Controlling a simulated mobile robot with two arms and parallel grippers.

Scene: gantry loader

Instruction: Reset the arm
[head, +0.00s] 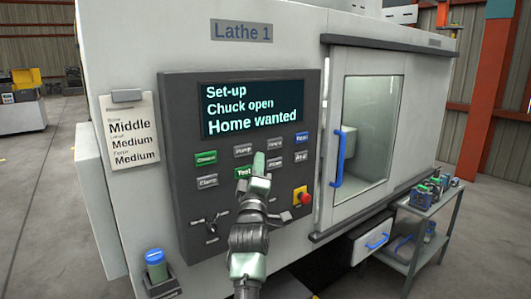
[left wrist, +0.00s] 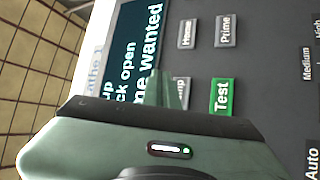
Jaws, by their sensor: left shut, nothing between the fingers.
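The control panel (head: 180,120) of Lathe 1 has a screen (head: 251,108) reading "Set-up, Chuck open, Home wanted". Below it are a grey Home button (head: 274,141), a Pump button (head: 242,150), a Prime button (head: 275,163), a green Test button (head: 243,172) and a blue button (head: 301,138), seemingly Reset. My left gripper (head: 259,162) is shut and empty in front of the panel, between the Pump and Home columns. In the left wrist view, its fingers (left wrist: 165,90) partly cover the Pump button; Home (left wrist: 187,33) shows clear. I cannot tell whether the fingertips touch the panel. My right gripper is out of view.
A red stop knob (head: 304,197) sits at the panel's lower right. The lathe door (head: 368,130) with a blue handle is to the right. A cart (head: 446,225) carries small parts. A card (head: 130,132) hangs beside the panel.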

